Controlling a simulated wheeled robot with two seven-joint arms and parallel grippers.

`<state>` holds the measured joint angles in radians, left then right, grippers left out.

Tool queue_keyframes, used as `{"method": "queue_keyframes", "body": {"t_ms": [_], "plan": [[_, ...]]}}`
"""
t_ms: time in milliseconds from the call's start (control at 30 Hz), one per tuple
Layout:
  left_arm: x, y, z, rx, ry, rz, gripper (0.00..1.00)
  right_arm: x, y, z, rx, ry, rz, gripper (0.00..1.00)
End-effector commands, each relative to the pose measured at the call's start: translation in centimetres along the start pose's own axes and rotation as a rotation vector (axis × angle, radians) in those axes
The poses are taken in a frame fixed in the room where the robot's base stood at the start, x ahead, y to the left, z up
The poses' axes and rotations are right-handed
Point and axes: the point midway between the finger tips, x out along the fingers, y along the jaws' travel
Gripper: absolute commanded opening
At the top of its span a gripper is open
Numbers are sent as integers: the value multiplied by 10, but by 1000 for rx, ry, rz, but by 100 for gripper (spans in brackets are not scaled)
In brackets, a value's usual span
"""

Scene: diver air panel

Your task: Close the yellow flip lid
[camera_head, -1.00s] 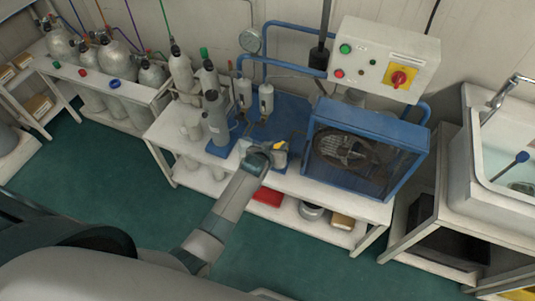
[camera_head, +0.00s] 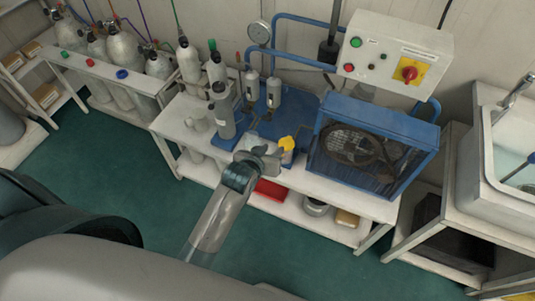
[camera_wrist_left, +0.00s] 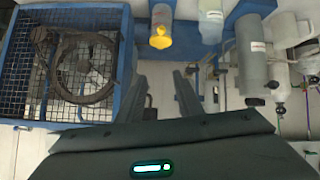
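The yellow flip lid (camera_head: 288,143) sits on top of a small pale canister (camera_head: 287,157) at the front of the blue base, left of the caged compressor. In the left wrist view the yellow lid (camera_wrist_left: 160,41) shows at the end of the canister (camera_wrist_left: 162,12), near the top centre. I cannot tell its exact angle. My left gripper (camera_head: 272,156) is just left of and in front of the canister in the head view. In the left wrist view its two fingers (camera_wrist_left: 162,88) are apart with nothing between them, and the lid lies beyond the tips. My right gripper is not in view.
The blue caged compressor (camera_head: 368,150) stands close on the right. A grey cylinder (camera_head: 222,112) and two filter housings (camera_head: 263,92) stand left and behind. A control box (camera_head: 397,55) is above. A red tray (camera_head: 271,190) lies on the lower shelf. Green floor (camera_head: 130,170) in front is clear.

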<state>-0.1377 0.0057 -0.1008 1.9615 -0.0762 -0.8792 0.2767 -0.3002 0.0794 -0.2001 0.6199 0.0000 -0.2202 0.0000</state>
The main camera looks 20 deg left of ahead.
Motion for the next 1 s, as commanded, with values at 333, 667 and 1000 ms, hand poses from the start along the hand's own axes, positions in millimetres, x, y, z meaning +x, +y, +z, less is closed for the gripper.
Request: {"method": "queue_keyframes", "body": {"t_ms": [333, 667, 1000], "plan": [[-34, 0, 0, 0, 0, 0, 33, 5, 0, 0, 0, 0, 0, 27], [-36, 0, -1, 0, 1, 0, 33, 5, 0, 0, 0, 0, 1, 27], [-35, 0, 1, 0, -1, 0, 33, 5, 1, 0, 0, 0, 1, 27]]}}
